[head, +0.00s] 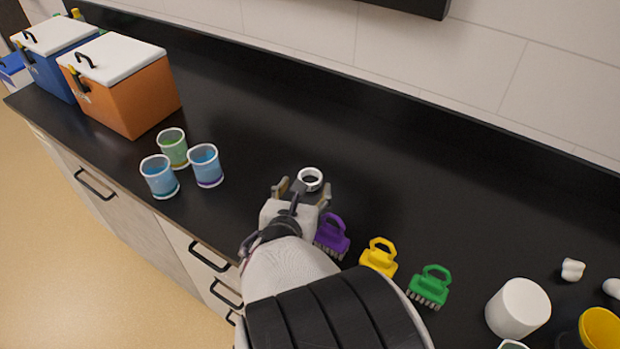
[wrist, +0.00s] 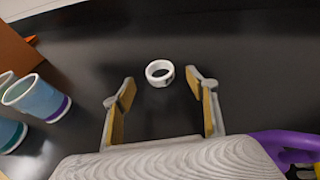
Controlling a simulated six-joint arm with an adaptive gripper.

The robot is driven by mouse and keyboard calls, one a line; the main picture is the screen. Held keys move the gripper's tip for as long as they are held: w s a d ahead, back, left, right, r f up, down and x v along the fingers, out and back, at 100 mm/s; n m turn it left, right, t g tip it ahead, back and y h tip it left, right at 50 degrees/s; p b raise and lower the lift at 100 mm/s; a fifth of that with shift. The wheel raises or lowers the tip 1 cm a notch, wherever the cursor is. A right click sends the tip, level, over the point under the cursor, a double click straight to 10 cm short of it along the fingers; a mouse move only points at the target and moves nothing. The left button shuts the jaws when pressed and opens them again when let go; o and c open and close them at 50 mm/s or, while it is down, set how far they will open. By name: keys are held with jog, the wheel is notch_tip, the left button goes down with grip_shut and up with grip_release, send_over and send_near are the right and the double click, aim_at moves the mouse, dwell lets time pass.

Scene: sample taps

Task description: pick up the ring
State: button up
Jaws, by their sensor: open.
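The white ring (head: 318,186) lies on the black counter, just beyond my gripper (head: 304,187) in the head view. In the wrist view the ring (wrist: 166,80) sits ahead of the fingertips, near the middle of the gap and a little above it in the picture. My gripper (wrist: 161,92) is open and empty, with tan pads facing each other. The ring appears apart from both fingers. The gripper's height above the counter is hard to tell.
A purple brush (head: 332,236) is close on the gripper's right, then a yellow brush (head: 379,257) and a green brush (head: 430,287). Several cups, one a blue cup (head: 206,165), stand left. An orange box (head: 125,88) is farther left. The counter (head: 400,150) behind the ring is clear.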

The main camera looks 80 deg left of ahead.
aim_at(312, 171)
jog(key=shift+x, duration=1.15)
jog(key=shift+f, duration=0.15)
jog(key=shift+s+f+x, duration=0.1)
jog(key=shift+f+x, duration=0.05)
jog(key=shift+x, duration=0.6)
jog(key=shift+s+f+x, duration=0.1)
jog(key=shift+x, duration=1.6)
jog(key=c, duration=1)
jog(key=shift+r, duration=0.1)
notch_tip(312, 171, up, 10)
